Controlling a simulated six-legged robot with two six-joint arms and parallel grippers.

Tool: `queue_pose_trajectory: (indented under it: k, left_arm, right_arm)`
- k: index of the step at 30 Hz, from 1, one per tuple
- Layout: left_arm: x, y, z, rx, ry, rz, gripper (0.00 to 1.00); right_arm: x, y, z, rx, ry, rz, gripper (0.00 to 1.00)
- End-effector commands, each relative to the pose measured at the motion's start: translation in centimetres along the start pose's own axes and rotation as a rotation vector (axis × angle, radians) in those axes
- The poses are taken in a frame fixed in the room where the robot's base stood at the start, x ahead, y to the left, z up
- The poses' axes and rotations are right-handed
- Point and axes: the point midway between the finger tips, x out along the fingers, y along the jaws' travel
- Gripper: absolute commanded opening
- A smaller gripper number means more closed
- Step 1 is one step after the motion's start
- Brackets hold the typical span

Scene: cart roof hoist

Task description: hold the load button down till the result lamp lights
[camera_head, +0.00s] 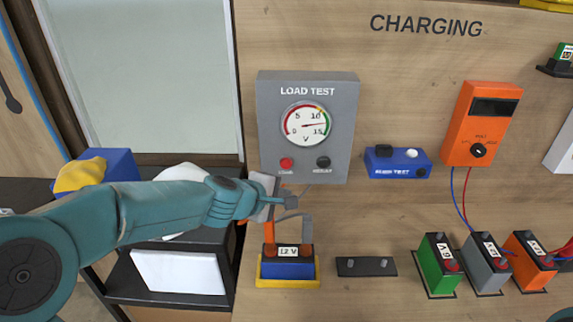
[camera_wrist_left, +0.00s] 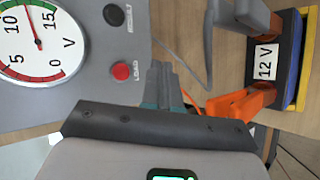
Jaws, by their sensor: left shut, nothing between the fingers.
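The grey load tester (camera_head: 343,100) hangs on the wooden wall. Its red load button (camera_head: 286,163) also shows uncovered in the left wrist view (camera_wrist_left: 121,71). The result lamp (camera_head: 322,162) beside it is dark, also in the left wrist view (camera_wrist_left: 114,15). The dial needle (camera_head: 310,125) points a little above 10 V. My left gripper (camera_head: 281,192) is shut and empty, just below the load button. In the left wrist view its fingertips (camera_wrist_left: 159,75) are beside the button; I see a small gap. My right gripper is out of view.
A 12 V battery (camera_head: 288,269) with orange and grey clamps stands below my left gripper. A blue tester (camera_head: 398,162) and an orange meter (camera_head: 483,125) hang to the right. Several batteries stand at the lower right. A dark shelf (camera_head: 170,290) is at left.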

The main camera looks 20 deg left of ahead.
Motion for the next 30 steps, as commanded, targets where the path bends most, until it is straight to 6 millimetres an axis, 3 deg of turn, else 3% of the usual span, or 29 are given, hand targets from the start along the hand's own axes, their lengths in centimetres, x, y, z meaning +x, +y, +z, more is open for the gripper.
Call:
queue_pose_trajectory:
  k: [18, 30]
  left_arm:
    - [5.4, 4.1, -3.5, 0.0, 0.0, -0.002, 0.0]
    - [6.0, 4.2, -4.0, 0.0, 0.0, -0.001, 0.0]
  right_arm:
    - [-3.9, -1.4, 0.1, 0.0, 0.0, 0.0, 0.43]
    - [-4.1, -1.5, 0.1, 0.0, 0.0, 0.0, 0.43]
